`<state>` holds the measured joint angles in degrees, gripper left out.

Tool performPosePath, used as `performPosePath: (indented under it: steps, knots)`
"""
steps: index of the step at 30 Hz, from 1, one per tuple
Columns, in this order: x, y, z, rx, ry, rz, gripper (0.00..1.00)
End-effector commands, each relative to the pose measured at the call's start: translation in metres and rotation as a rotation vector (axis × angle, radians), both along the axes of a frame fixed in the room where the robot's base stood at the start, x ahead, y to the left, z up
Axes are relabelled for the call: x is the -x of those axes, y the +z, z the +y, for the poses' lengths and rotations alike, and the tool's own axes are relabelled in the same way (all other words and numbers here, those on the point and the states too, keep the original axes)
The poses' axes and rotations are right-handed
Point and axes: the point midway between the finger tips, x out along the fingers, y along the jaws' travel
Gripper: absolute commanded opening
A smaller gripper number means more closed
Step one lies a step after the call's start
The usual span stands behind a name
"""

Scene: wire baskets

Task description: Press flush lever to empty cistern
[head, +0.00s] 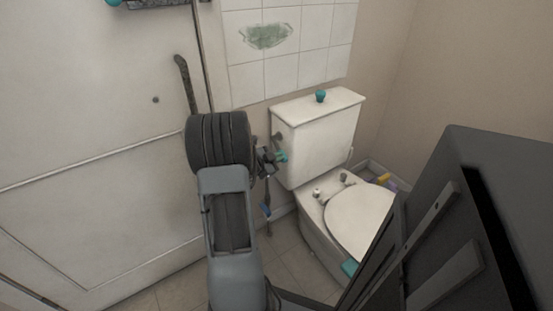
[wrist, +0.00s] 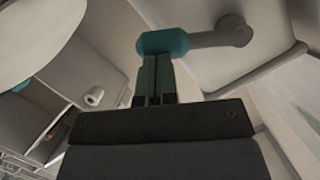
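The flush lever (wrist: 220,37) is a grey arm with a teal end (wrist: 163,43) on the cistern. In the head view the lever's teal end (head: 282,157) shows at the left side of the white cistern (head: 325,143). My gripper (wrist: 155,62) has its two fingers side by side with only a thin gap, so it looks shut. Its fingertips meet the teal end in the wrist view; whether they press on it or are just short of it I cannot tell. In the head view my gripper (head: 268,160) is partly hidden by my arm.
The toilet's closed lid (head: 360,220) lies below the cistern. A teal object (head: 320,95) stands on the cistern top. A white door (head: 90,130) is at the left, a tiled wall (head: 290,55) behind. My own dark body covers the lower right.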

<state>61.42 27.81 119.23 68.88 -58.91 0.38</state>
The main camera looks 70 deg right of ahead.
Motion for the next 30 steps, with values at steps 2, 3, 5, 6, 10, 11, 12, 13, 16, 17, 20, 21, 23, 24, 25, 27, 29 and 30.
performPosePath:
  steps: [2, 3, 5, 6, 10, 11, 12, 13, 16, 17, 20, 21, 23, 24, 25, 27, 29, 30]
  knots:
    - [0.002, 0.0, -0.001, 0.001, -0.006, 0.001, 0.0]
    - [0.002, 0.0, 0.0, 0.001, -0.006, 0.001, 0.0]
    - [0.002, 0.003, 0.001, 0.001, -0.005, 0.001, 0.0]
    - [0.002, 0.005, 0.002, 0.001, -0.005, 0.001, 0.0]
    - [0.001, 0.02, 0.013, 0.002, 0.0, 0.002, 0.0]
    - [0.001, 0.025, 0.017, 0.002, 0.001, 0.002, 0.0]
    - [0.001, 0.032, 0.022, 0.002, 0.002, 0.002, 0.0]
    - [0.001, 0.037, 0.026, 0.001, 0.003, 0.001, 0.0]
    - [-0.008, 0.039, 0.044, 0.001, 0.009, 0.001, 0.0]
    - [-0.011, 0.04, 0.05, 0.0, 0.01, 0.002, 0.0]
    - [-0.02, 0.045, 0.067, 0.002, 0.01, 0.001, 0.0]
    - [-0.023, 0.047, 0.073, 0.001, 0.009, 0.001, 0.0]
    - [-0.027, 0.049, 0.082, 0.002, 0.01, 0.001, 0.0]
    - [-0.029, 0.05, 0.087, 0.002, 0.007, 0.001, 0.0]
    - [-0.031, 0.051, 0.091, 0.002, 0.009, 0.001, 0.0]
    - [-0.035, 0.053, 0.098, 0.002, 0.006, 0.001, 0.0]
    - [-0.037, 0.054, 0.103, 0.002, 0.006, 0.001, 0.0]
    - [-0.038, 0.055, 0.106, 0.001, 0.005, 0.001, 0.0]
